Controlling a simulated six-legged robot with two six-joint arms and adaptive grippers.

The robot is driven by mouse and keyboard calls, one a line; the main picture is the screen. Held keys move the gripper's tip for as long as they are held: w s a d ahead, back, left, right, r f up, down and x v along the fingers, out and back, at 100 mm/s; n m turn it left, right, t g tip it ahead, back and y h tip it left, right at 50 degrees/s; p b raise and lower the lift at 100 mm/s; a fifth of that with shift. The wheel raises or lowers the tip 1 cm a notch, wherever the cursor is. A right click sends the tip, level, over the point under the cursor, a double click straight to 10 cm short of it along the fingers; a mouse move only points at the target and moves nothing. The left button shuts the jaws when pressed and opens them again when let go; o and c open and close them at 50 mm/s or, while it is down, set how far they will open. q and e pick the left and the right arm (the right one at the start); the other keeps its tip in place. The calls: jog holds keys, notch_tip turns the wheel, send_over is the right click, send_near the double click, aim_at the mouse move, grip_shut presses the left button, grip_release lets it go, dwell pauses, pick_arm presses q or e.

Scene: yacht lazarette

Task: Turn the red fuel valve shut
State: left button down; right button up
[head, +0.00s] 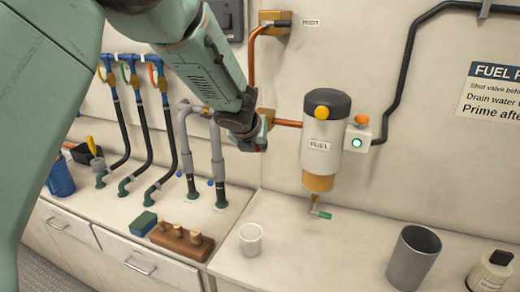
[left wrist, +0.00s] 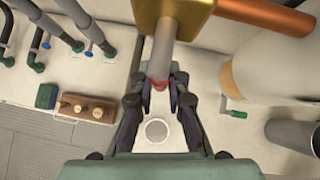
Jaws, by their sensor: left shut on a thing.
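The fuel valve is a brass block (left wrist: 172,14) on a copper pipe, with a grey stem below it and a red handle part (left wrist: 160,83) at the stem's lower end. In the left wrist view my left gripper (left wrist: 162,90) is shut on this red handle, one finger on each side. In the head view the left gripper (head: 254,140) is at the wall, just under the brass block (head: 266,119), and hides most of the handle. Only a small red bit shows between its fingers. My right gripper is in neither view.
The fuel filter (head: 322,135) hangs just right of the gripper, with a green-tipped drain lever (head: 321,213) below. A white cup (head: 250,239), a grey canister (head: 413,257) and a board of wooden plugs (head: 182,240) stand on the counter. Grey hoses (head: 217,160) rise at left.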

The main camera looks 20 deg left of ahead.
pick_arm(q)
jog(key=shift+w+a+r+y, duration=0.2)
jog(key=shift+r+y, duration=0.1)
jog(key=shift+r, duration=0.15)
jog(key=c, duration=1.8)
grip_release()
jog(key=o, duration=0.5)
jog(key=shift+s+f, duration=0.1)
jog(key=shift+f, duration=0.2)
jog(key=shift+v, duration=6)
